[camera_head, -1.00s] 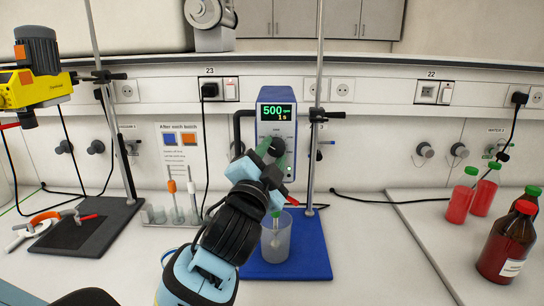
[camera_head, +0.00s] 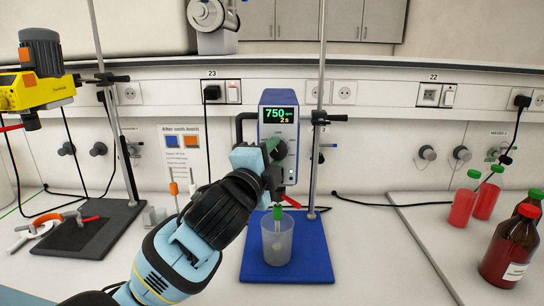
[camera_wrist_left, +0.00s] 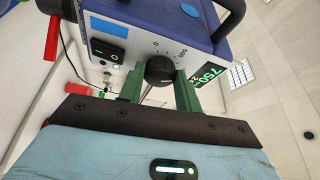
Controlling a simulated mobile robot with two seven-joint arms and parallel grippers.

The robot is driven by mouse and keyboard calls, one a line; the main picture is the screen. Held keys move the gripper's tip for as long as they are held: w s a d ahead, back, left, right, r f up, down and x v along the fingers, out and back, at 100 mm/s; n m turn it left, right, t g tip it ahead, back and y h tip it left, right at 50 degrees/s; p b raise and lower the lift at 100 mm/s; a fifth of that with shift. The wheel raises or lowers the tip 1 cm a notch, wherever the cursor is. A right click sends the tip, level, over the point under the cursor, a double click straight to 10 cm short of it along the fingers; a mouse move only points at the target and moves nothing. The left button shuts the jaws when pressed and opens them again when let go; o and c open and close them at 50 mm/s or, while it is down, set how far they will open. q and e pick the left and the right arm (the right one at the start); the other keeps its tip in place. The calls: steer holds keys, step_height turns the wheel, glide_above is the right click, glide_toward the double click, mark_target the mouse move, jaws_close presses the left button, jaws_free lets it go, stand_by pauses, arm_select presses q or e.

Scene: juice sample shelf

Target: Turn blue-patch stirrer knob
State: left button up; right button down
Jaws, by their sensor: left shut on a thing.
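The stirrer (camera_head: 292,108) is a blue and white box above a blue base plate (camera_head: 310,262). Its display (camera_head: 279,115) reads 750 rpm and 2 s. In the left wrist view, a blue patch (camera_wrist_left: 110,27) shows on its white face. The black knob (camera_wrist_left: 159,71) sits between the green fingers of my left gripper (camera_wrist_left: 159,84), which is shut on it. In the head view, my left gripper (camera_head: 272,150) reaches the stirrer's front and partly hides the knob. My right gripper is not in view.
A clear beaker (camera_head: 277,243) stands on the base plate below my arm. A metal rod (camera_head: 317,150) rises beside the stirrer. A yellow overhead stirrer (camera_head: 35,85) is at left. Red bottles (camera_head: 463,205) and a brown bottle (camera_head: 509,250) stand at right.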

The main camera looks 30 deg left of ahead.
arm_select(q)
steer(key=o, duration=1)
steer(key=shift+f, duration=0.1)
